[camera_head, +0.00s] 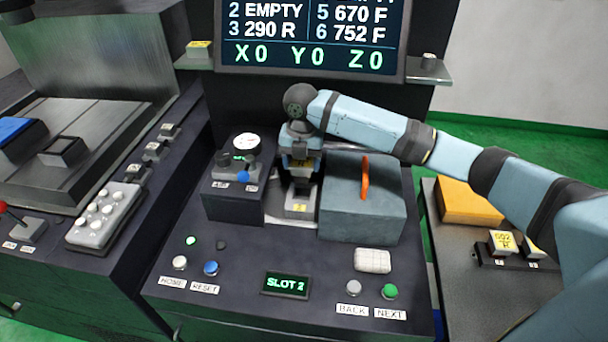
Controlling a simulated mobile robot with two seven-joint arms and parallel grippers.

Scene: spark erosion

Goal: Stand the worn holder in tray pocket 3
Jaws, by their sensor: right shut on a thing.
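My right arm comes in from the right, and its gripper (300,165) points down over the light recess in the middle of the console. It is shut on a small holder, of which a yellow label (301,163) shows between the fingers. The dark tray (520,263) at the right carries holders with yellow tops, one (502,241) marked 602 F. Its pocket numbers are not readable. My left gripper is out of view.
A blue-grey box (362,206) with an orange handle (365,178) stands close right of the gripper. A dial unit (236,180) stands close left. The console display (286,285) reads SLOT 2. A yellow block (468,202) lies behind the tray. A screen (310,35) stands behind.

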